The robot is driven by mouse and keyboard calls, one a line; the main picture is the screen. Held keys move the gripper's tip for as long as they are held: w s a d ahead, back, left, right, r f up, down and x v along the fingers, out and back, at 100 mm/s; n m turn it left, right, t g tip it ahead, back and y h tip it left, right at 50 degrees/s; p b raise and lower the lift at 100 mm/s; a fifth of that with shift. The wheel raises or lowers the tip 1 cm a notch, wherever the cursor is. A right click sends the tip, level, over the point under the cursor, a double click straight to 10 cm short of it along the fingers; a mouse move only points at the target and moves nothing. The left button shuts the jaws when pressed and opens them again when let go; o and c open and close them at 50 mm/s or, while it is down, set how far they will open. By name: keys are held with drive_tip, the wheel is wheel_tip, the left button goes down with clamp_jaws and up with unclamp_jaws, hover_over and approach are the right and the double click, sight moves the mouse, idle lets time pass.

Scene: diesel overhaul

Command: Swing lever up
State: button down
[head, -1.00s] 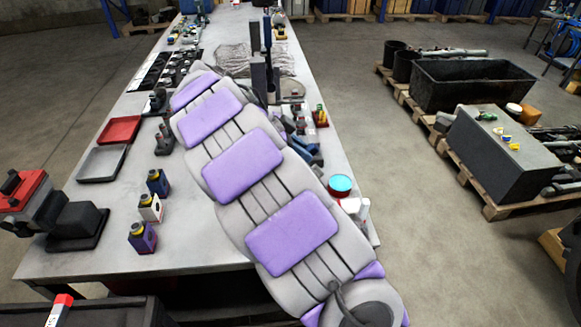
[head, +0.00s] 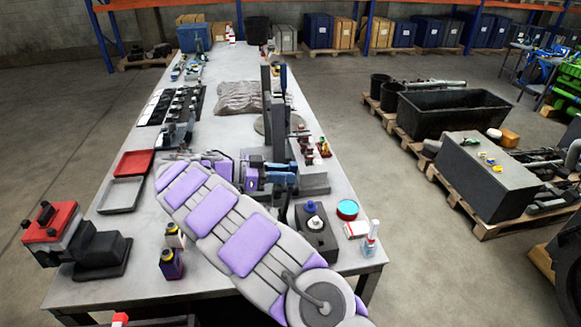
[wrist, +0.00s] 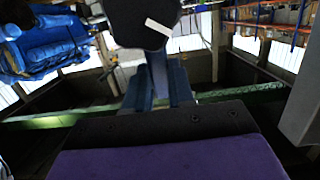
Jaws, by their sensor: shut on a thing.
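A dark upright stand (head: 277,115) is on the right half of the long grey table, with an upright blue-gripped handle (head: 283,76) at its top. My gripper (head: 282,179) is low in front of the stand, its blue jaws pointing right. In the wrist view, my gripper (wrist: 157,98) is shut with a narrow blue-grey bar, seemingly the lever (wrist: 158,70), between its jaws. A dark rounded part with a white mark (wrist: 142,24) is just beyond it. I cannot tell the lever's full length or angle; the jaws and stand hide part of it.
A dark block with a blue-topped bottle (head: 312,222), a cyan-topped tin (head: 347,209) and a spray bottle (head: 370,240) stand near the right edge. Red and grey trays (head: 121,193) lie at left. The floor right of the table is clear up to loaded pallets.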

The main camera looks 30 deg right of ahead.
drive_tip(key=shift+w+a+r+p, duration=0.15)
drive_tip(key=shift+a+r+p, duration=0.15)
drive_tip(key=shift+a+p, duration=0.2)
drive_tip(key=a+p, duration=0.1)
drive_tip(key=p, duration=0.2)
drive_tip(key=h+p, duration=0.1)
drive_tip(key=p, duration=0.2)
drive_tip(key=shift+w+a+h+p, duration=0.25)
drive_tip(key=shift+a+h+p, duration=0.05)
drive_tip(key=shift+a+p, duration=0.1)
drive_tip(key=p, duration=0.4)
drive_tip(key=shift+w+a+f+g+h, duration=0.2)
drive_tip(key=shift+a+g+h, duration=0.1)
drive_tip(key=shift+a, duration=0.1)
drive_tip(key=shift+a+f+p, duration=0.1)
drive_tip(key=shift+p, duration=0.5)
drive_tip(key=c, duration=1)
unclamp_jaws()
drive_tip(key=shift+f, duration=0.1)
drive_tip(key=shift+o, duration=0.2)
